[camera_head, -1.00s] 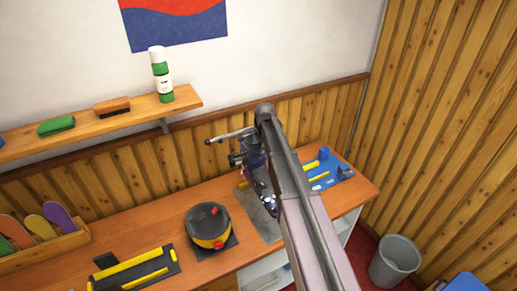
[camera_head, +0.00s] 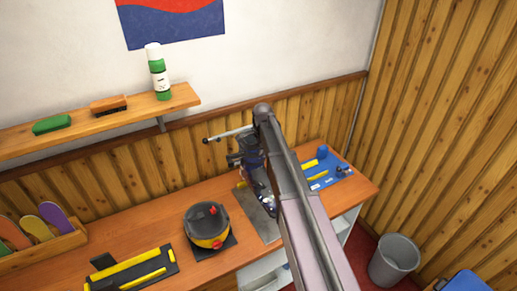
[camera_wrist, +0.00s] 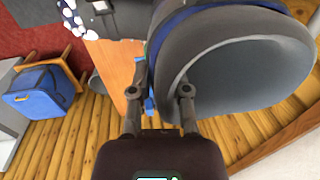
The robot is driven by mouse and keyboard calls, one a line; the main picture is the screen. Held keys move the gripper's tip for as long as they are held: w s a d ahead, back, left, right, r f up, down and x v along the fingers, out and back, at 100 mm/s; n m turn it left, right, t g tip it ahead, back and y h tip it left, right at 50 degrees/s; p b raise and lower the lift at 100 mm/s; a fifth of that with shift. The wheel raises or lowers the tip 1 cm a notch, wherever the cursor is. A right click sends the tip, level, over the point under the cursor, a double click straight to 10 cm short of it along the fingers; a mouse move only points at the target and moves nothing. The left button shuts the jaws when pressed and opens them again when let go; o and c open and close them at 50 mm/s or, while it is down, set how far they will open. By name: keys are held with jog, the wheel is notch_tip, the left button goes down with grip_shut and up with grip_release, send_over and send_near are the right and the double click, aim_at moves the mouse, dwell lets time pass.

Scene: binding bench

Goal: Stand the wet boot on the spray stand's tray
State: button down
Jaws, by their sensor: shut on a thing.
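My gripper (camera_wrist: 158,98) is shut on the rim of the boot (camera_wrist: 172,50), whose wide grey opening faces the wrist camera. A dark strap area and a white-spotted blue part show beyond the rim. In the head view the boot (camera_head: 265,198) is a dark shape partly hidden by my arm, over a flat grey plate (camera_head: 250,213) on the bench. A thin bar with a dark tip (camera_head: 228,135) juts left above it; this looks like the spray stand. My arm hides whether the boot touches the plate.
A black and yellow round pot (camera_head: 207,226) stands left of the plate. A blue mat (camera_head: 340,178) with yellow and blue pieces lies to the right. A black and yellow jig (camera_head: 132,272) lies front left. A grey bin (camera_head: 395,262) stands on the floor.

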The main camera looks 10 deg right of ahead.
aim_at(259, 169)
jog(key=shift+f+b, duration=6.2)
jog(key=shift+f, duration=0.2)
jog(key=shift+f+b, duration=0.3)
jog(key=c, duration=0.5)
grip_release()
